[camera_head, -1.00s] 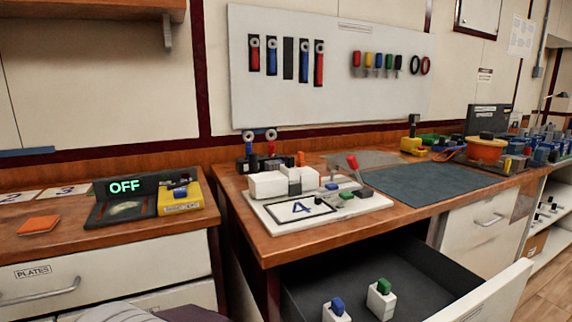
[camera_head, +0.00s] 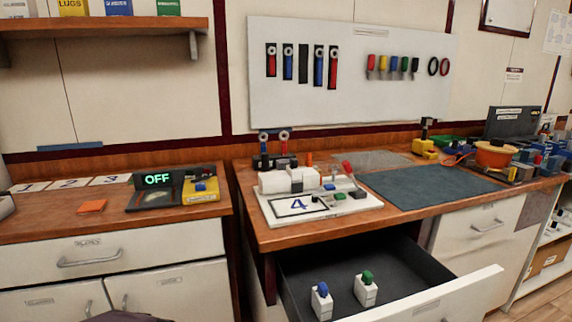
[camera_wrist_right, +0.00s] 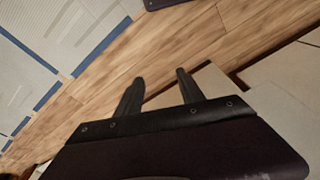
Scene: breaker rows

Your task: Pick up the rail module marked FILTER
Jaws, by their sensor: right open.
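Two white modules stand upright in the open drawer (camera_head: 400,285) in the head view. One has a blue top (camera_head: 322,300) and the other, to its right, has a green top (camera_head: 366,288). White modules (camera_head: 285,181) also sit on the white board marked 4 on the bench. No FILTER marking is readable on any of them. My right gripper (camera_wrist_right: 158,82) shows in the right wrist view, open and empty above the wooden floor. My left gripper is in neither current view.
The drawer sticks out below the bench (camera_head: 262,232). A device reading OFF (camera_head: 158,180) and an orange plate (camera_head: 92,206) are on the left counter. A dark mat (camera_head: 420,190) lies clear. An orange bowl (camera_head: 495,154) stands at the right.

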